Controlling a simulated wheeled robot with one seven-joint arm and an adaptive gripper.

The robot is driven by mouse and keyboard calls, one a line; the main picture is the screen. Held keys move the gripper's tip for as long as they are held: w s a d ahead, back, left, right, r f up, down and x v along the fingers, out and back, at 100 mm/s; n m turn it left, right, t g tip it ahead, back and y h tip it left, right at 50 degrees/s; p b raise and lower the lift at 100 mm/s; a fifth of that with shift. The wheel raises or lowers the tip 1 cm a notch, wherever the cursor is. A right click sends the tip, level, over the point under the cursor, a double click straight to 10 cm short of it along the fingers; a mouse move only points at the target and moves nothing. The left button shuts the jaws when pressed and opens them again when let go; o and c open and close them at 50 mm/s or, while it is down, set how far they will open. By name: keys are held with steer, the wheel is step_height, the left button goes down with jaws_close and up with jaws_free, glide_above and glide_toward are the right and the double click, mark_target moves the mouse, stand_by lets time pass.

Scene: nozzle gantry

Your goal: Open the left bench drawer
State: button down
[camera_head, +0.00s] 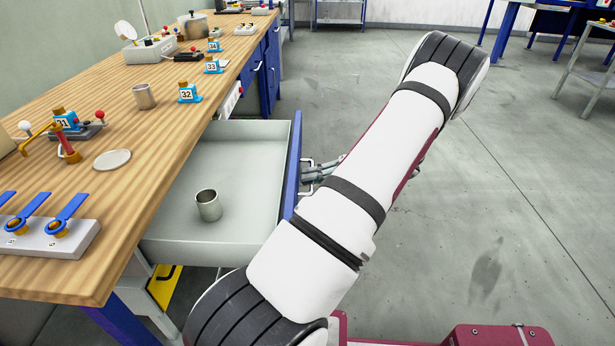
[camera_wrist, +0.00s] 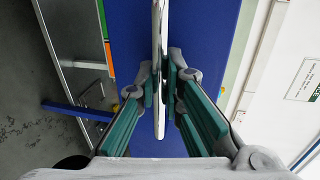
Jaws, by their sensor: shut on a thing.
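The bench drawer (camera_head: 237,155) is pulled out from under the wooden bench top, its grey interior open to view. Its blue front panel (camera_head: 293,165) faces right and fills the middle of the wrist view (camera_wrist: 208,40). My gripper (camera_head: 313,173) is at the outer side of that panel, partly hidden by my arm in the head view. In the wrist view my gripper (camera_wrist: 160,90) has its green-padded fingers on both sides of the pale handle bar (camera_wrist: 160,35), shut on it. A metal cup (camera_head: 209,206) stands upright inside the drawer.
The wooden bench top (camera_head: 105,190) carries a cup (camera_head: 144,96), a round lid (camera_head: 112,160), numbered blue blocks (camera_head: 189,93) and a blue-levered fixture (camera_head: 45,235). A yellow part (camera_head: 164,286) shows below the drawer. The grey floor (camera_head: 480,220) to the right is clear.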

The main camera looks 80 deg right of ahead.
steer(key=c, duration=1.7)
jaws_free()
steer(key=shift+s, duration=0.1)
steer(key=v, duration=1.1)
steer(key=shift+s+d, duration=0.1)
steer(key=shift+s, duration=0.3)
